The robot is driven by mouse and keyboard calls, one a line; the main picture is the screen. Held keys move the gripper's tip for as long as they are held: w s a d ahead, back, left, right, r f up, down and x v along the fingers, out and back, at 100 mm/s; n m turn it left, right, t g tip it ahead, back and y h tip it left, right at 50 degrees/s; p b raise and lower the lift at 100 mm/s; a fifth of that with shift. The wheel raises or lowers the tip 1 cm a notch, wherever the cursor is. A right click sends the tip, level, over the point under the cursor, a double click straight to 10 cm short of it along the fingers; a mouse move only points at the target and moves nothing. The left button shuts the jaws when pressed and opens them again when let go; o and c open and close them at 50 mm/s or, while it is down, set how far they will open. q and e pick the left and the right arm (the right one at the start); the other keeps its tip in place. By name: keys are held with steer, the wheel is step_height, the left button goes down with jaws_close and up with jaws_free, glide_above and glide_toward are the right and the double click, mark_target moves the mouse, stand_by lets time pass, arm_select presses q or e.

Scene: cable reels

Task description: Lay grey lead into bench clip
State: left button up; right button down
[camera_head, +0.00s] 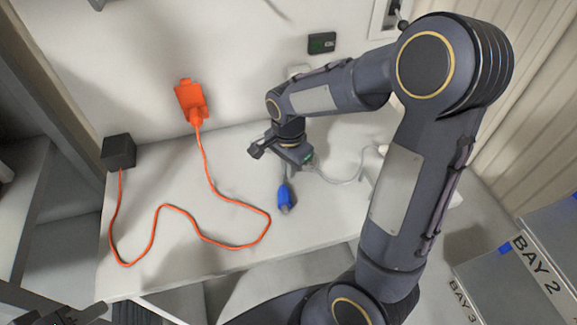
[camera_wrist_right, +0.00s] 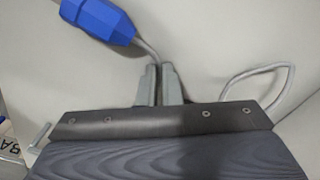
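The grey lead (camera_wrist_right: 147,47) runs from a blue connector (camera_wrist_right: 95,20) to between the fingers of my right gripper (camera_wrist_right: 158,72), which are closed together on it. In the head view the blue connector (camera_head: 285,198) hangs just below the right gripper (camera_head: 289,164), whose fingertips are mostly hidden by the wrist. The lead (camera_head: 345,181) continues right in a loose curve over the bench (camera_head: 235,180). I cannot make out the bench clip in either view. My left gripper (camera_head: 75,316) only edges into the bottom left corner, and its fingers are unclear.
An orange cable (camera_head: 205,238) winds across the bench from a black block (camera_head: 119,151) to an orange plug (camera_head: 190,100). A small black panel (camera_head: 322,43) is on the wall. Bay boxes (camera_head: 530,258) stand at the lower right.

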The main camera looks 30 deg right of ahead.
steer(key=shift+r+p, duration=2.55)
steer(key=shift+r, duration=0.55)
steer(key=shift+f, duration=0.1)
steer(key=shift+w+d+f+m+p, duration=0.1)
steer(key=shift+w+d+m, duration=0.55)
steer(key=shift+d, duration=0.7)
steer(key=shift+w+d+f+m+p, duration=0.15)
steer(key=shift+w+d+m, duration=0.2)
steer(key=shift+w+d, duration=0.75)
steer(key=shift+w+d+r+m+p, duration=0.1)
steer(key=shift+w+d+m, duration=0.4)
steer(key=shift+d, duration=1.15)
